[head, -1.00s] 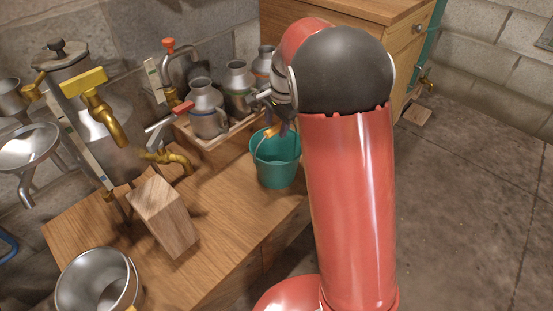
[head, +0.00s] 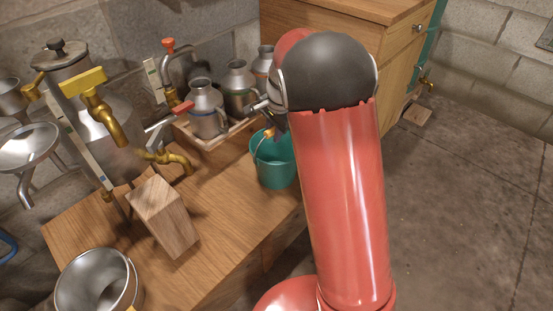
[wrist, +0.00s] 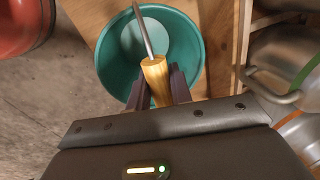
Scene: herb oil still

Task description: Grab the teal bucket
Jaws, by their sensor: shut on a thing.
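The teal bucket (head: 274,172) stands upright near the right edge of the wooden bench, mostly in view but partly covered by my arm. In the wrist view the bucket (wrist: 192,40) is open and looks empty, with its wire handle raised across the mouth. My gripper (wrist: 156,88) is shut on the handle's wooden grip (wrist: 155,74), above the rim. In the head view my gripper is largely hidden by my red arm. The grip (head: 268,133) shows just above the bucket's mouth.
Several metal cans (head: 206,110) stand in a wooden tray close behind the bucket. Brass taps (head: 105,115) and a wooden block (head: 163,217) are to the left, with a steel bucket (head: 94,285) at front left. A wooden cabinet (head: 330,30) stands behind; floor at right is open.

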